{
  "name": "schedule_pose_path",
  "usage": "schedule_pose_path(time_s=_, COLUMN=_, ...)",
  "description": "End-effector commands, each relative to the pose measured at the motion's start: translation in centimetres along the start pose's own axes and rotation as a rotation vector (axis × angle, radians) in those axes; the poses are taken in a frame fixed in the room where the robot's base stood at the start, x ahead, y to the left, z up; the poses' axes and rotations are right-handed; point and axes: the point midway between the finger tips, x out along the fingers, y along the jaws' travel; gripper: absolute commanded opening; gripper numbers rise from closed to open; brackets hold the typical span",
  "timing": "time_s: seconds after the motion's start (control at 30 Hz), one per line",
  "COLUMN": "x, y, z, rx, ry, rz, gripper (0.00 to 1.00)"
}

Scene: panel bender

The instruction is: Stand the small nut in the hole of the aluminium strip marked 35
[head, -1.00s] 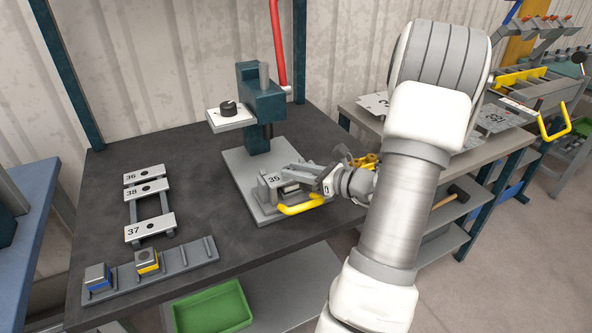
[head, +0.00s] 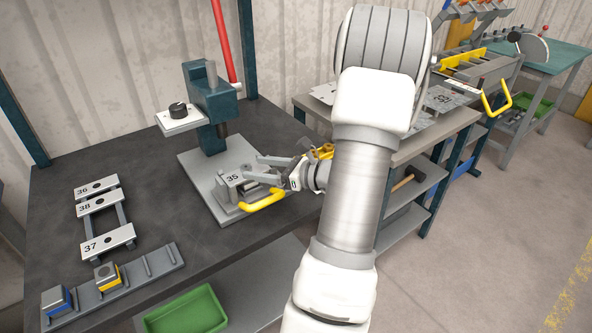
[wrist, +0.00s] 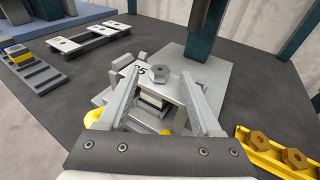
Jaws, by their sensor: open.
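The aluminium strip marked 35 (head: 230,178) lies on the fixture at the foot of the press; it also shows in the wrist view (wrist: 128,73). A small grey hexagonal nut (wrist: 161,79) sits on this strip beside the number. The nut covers the place where a hole would show, so I cannot tell how deep it sits. My gripper (head: 255,169) is open. In the wrist view its two fingers (wrist: 163,72) are spread to either side of the nut, with clear gaps.
The press (head: 212,105) rises behind the strip. A yellow handle (head: 262,201) is in front. A yellow tray (wrist: 250,157) with brass nuts is close on the right. Strips 36 (head: 97,188), 38 (head: 103,202) and 37 (head: 108,241) lie left. The bench between is clear.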

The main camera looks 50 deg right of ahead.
Motion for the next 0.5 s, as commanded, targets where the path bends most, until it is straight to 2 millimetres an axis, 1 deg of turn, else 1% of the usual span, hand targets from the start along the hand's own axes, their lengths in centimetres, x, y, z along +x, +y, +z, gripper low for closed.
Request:
schedule_pose_path(time_s=0.03, x=-1.2, y=-0.1, z=0.1, rx=0.001, ry=0.001, rz=-0.006, gripper=0.66)
schedule_pose_path(time_s=0.3, x=-7.9, y=-0.1, z=0.1, rx=0.000, ry=0.001, rz=-0.007, gripper=0.66)
schedule_pose_path(time_s=0.5, x=-12.2, y=-0.1, z=0.1, rx=0.000, ry=0.001, rz=-0.005, gripper=0.66)
